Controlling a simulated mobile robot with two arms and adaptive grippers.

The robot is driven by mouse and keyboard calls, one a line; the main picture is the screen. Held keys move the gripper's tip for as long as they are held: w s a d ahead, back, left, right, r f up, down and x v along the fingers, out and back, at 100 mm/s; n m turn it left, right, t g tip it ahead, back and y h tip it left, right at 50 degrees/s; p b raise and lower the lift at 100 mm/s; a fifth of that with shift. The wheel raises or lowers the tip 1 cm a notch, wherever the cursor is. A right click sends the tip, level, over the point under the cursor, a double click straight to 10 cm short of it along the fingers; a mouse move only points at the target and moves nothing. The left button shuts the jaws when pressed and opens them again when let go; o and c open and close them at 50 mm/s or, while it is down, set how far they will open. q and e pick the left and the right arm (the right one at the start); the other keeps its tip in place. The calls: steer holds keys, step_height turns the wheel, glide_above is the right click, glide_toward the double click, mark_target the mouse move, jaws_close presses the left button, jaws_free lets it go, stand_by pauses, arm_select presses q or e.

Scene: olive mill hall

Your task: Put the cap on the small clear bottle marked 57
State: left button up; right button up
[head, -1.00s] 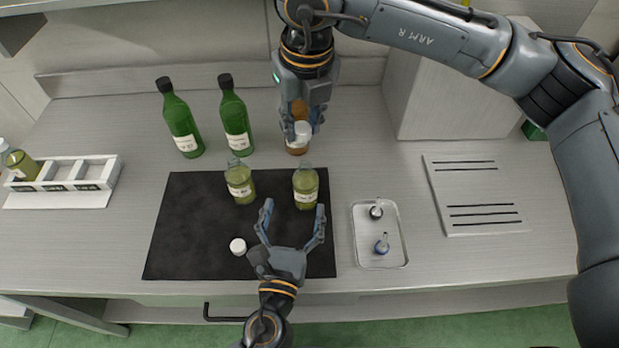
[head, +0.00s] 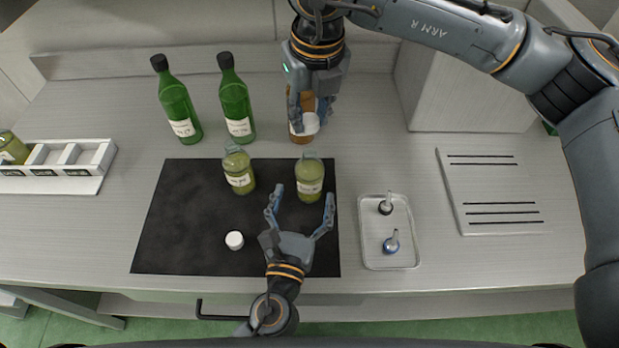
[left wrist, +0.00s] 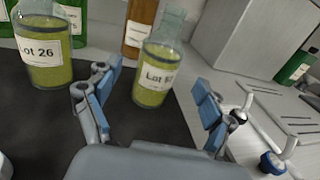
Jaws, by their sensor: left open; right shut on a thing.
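Two small clear bottles with olive-green contents stand on the dark mat (head: 185,225). The left one (head: 238,172) reads "Lot 26" in the left wrist view (left wrist: 47,55). The right one (head: 310,178) shows "Lot" and a partly turned-away number in the left wrist view (left wrist: 157,75); I cannot read it fully. Both look uncapped. A white cap (head: 234,240) lies on the mat. My left gripper (head: 301,203) is open, its fingers toward the right bottle, not touching it. My right gripper (head: 310,112) appears shut on the amber bottle (head: 303,138) behind the mat.
Two tall green bottles (head: 181,105) (head: 236,105) stand at the back left. A white rack (head: 88,182) holding a similar bottle (head: 12,148) is at the far left. A metal tray (head: 390,262) with two small pourers and a slotted plate (head: 480,190) lie right.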

arm_select(q)
steer(key=w, duration=0.3)
steer(key=w+d, duration=0.1)
steer(key=w, duration=0.2)
steer(key=shift+w+d, duration=0.15)
steer(key=shift+w, duration=0.05)
arm_select(e)
steer(key=shift+w, duration=0.15)
arm_select(q)
jaws_close()
arm_select(e)
glide_above(309, 151)
steer(key=shift+s+d+f, duration=0.1)
steer(key=shift+f, duration=1.2)
steer(key=shift+s+f, duration=0.1)
steer(key=shift+f, duration=1.15)
steer(key=shift+f, duration=0.9)
steer(key=shift+f, duration=0.55)
